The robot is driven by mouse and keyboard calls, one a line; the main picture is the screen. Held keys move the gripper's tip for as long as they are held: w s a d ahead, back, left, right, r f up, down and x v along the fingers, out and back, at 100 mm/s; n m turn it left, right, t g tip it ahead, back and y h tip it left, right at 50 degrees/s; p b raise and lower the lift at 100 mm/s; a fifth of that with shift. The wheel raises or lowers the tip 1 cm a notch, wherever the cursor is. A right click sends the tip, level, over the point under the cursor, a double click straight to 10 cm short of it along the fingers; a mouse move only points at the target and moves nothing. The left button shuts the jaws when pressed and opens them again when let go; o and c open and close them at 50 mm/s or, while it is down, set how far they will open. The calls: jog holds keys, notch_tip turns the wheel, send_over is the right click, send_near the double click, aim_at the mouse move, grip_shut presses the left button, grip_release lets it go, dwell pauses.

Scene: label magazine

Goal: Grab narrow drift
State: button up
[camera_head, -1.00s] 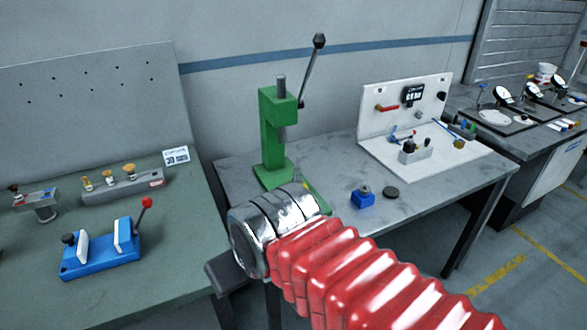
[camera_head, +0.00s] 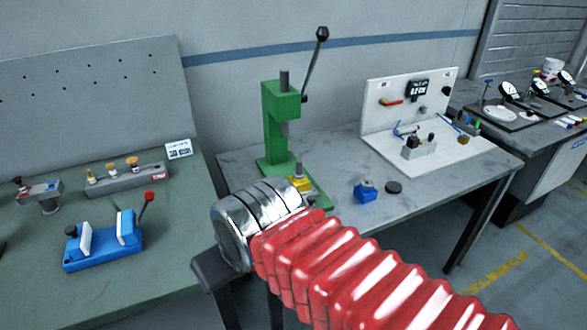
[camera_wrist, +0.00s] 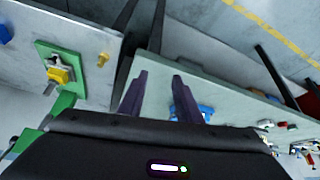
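Several drifts with brass-coloured knobs stand upright in a grey block (camera_head: 128,180) on the green bench at left; I cannot tell which one is the narrow drift. Three knobs show, at left (camera_head: 91,177), middle (camera_head: 111,168) and right (camera_head: 132,162). In the wrist view, my gripper (camera_wrist: 158,75) has its two dark fingers parted, with nothing visible between them. The fingers are over the gap between the benches and the edge of the green bench, away from the block. In the head view my arm's cuff hides most of the gripper.
A blue fixture with a red-knobbed lever (camera_head: 105,242) stands at the green bench's front; its blue part shows beside my right finger (camera_wrist: 188,106). A green press (camera_head: 280,130), with a yellow piece (camera_head: 301,183) on its base, stands on the grey table.

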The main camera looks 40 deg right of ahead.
jog(key=shift+a, duration=0.1)
jog(key=shift+o, duration=0.9)
jog(key=shift+w+d, duration=0.25)
jog(key=w+d+f+m+t+h, duration=0.1)
jog(key=w+d+m+t+h, duration=0.1)
jog(key=w+d, duration=0.55)
jog(key=w+d+m+t+h, duration=0.15)
jog(key=w+d, duration=0.25)
jog(key=d, duration=0.6)
jog(key=w+d+f+t+h, duration=0.1)
jog(key=d, duration=0.4)
jog(key=w+d+f+m+t, duration=0.1)
jog(key=d, duration=0.4)
jog(key=d+f+m+t+h, duration=0.1)
jog(key=d+f, duration=0.1)
jog(key=d, duration=0.3)
jog(key=shift+w+h, duration=0.35)
jog(key=shift+w, duration=0.05)
